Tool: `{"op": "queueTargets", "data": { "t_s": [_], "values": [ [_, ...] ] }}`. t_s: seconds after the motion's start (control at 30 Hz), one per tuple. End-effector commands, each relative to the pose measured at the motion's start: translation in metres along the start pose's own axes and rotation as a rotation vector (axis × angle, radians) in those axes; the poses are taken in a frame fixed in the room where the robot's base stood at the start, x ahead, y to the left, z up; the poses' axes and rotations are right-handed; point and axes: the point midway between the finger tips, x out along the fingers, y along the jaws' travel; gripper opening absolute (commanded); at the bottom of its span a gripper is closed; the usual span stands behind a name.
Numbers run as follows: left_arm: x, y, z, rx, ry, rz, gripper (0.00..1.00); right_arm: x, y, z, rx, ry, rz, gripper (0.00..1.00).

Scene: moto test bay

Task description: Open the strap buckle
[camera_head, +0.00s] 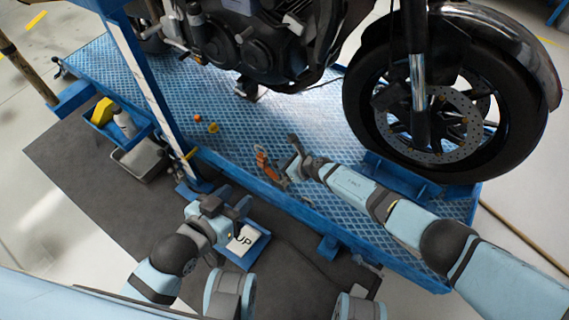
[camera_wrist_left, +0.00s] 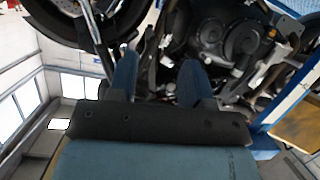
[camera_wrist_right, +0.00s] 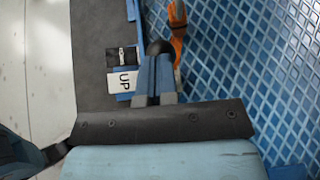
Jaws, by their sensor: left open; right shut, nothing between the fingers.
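An orange strap buckle (camera_head: 266,165) sits on the blue lift deck near its front edge; its finer parts are too small to tell. In the right wrist view an orange strap piece (camera_wrist_right: 178,38) stands just right of my fingertips. My right gripper (camera_head: 295,160) is shut and empty, close to the right of the buckle in the head view. In the right wrist view its fingers (camera_wrist_right: 158,60) end at a dark rounded knob. My left gripper (camera_head: 226,208) is open and empty, low beside the lift's front edge. Its fingers (camera_wrist_left: 160,68) show apart in its wrist view.
The blue ribbed lift deck (camera_head: 320,125) carries a motorcycle with a large front wheel (camera_head: 440,110). A blue post (camera_head: 150,85) rises at the left. A white card marked UP (camera_head: 243,240) is near my left gripper. A blue bin (camera_head: 122,125) and grey tray (camera_head: 140,160) stand left.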

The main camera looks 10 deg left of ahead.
Motion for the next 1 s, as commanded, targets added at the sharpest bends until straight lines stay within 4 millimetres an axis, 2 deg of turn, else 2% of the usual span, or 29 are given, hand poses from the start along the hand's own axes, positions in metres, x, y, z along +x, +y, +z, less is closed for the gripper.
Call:
{"op": "queueTargets", "data": {
  "t_s": [0.13,0.27,0.33,0.5,0.7,0.83,1.0],
  "values": [
    [-0.001,-0.001,-0.002,-0.002,-0.006,-0.004,0.46,-0.004,-0.001,0.001,0.0,0.001,-0.001,0.0],
    [-0.005,-0.004,-0.002,0.001,-0.05,-0.022,0.46,-0.022,-0.001,0.003,0.0,0.002,-0.001,0.0],
    [-0.012,-0.01,0.023,-0.003,-0.144,-0.048,0.46,-0.037,-0.001,0.004,-0.002,0.002,0.0,0.0],
    [-0.014,-0.013,0.016,0.015,-0.163,-0.06,0.46,-0.078,-0.001,0.004,-0.001,0.002,-0.001,0.0],
    [-0.017,-0.015,0.017,0.026,-0.19,-0.07,0.46,-0.116,0.0,0.003,0.0,0.001,0.0,0.0],
    [-0.018,-0.016,0.016,0.032,-0.196,-0.075,0.46,-0.131,0.0,0.001,-0.001,0.001,0.0,0.0],
    [-0.017,-0.017,0.019,0.036,-0.202,-0.077,0.46,-0.138,0.0,0.0,0.0,0.001,0.0,0.0]
  ]
}}
